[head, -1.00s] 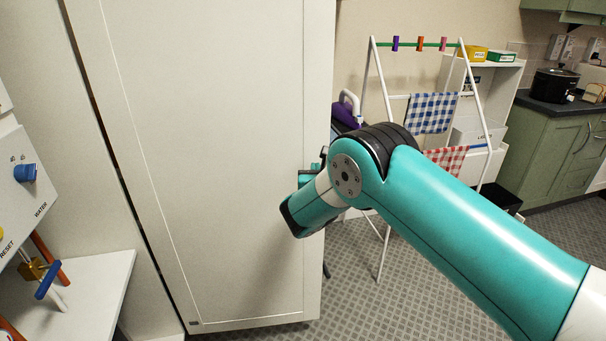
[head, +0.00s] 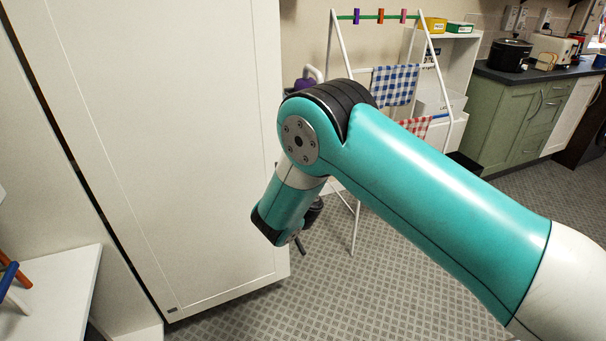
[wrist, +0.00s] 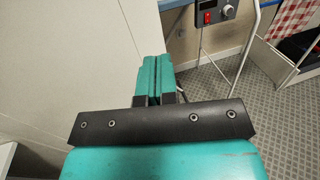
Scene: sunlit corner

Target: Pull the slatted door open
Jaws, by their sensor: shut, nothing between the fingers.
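The door is a large pale panel (head: 170,150) filling the left of the head view. The face I see is plain with a thin framed line; no slats show on it. A dark gap runs down its left side. The panel also fills the left of the wrist view (wrist: 70,60). My gripper (wrist: 158,65) is shut and empty, its two teal fingers together beside the panel's right edge. I cannot tell whether they touch it. In the head view my arm's wrist overlaps the panel's right edge, and the fingers are mostly hidden.
A white drying rack (head: 333,60) with checked cloths stands behind my arm. A grey box with a red switch (wrist: 208,16) is beyond the fingers. Green cabinets (head: 510,120) are at the right. A white shelf (head: 60,290) is at lower left. Patterned floor is open at lower right.

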